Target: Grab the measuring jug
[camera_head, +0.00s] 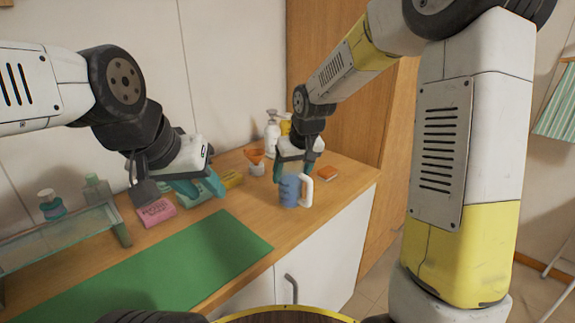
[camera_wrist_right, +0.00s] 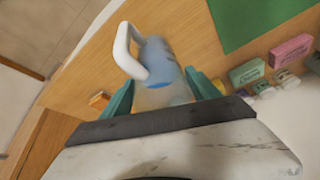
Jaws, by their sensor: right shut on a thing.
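The measuring jug (camera_head: 290,190) is blue with a white handle. It is upright at the right part of the wooden counter, and I cannot tell whether its base touches the wood. My right gripper (camera_head: 291,172) comes down over it from behind and is shut on it. In the right wrist view the jug (camera_wrist_right: 156,62) sits between the teal fingers of my right gripper (camera_wrist_right: 163,96), with its white handle toward the upper left. My left gripper (camera_head: 202,186) hangs over the counter near a pink box and a teal box; its teal fingers appear apart.
A pink box (camera_head: 156,212), a yellow box (camera_head: 231,179) and an orange block (camera_head: 327,173) lie on the counter. An orange-topped container (camera_head: 255,160) and pump bottles (camera_head: 272,134) stand behind the jug. A green mat (camera_head: 150,272) covers the front left. A glass shelf (camera_head: 60,238) stands at left.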

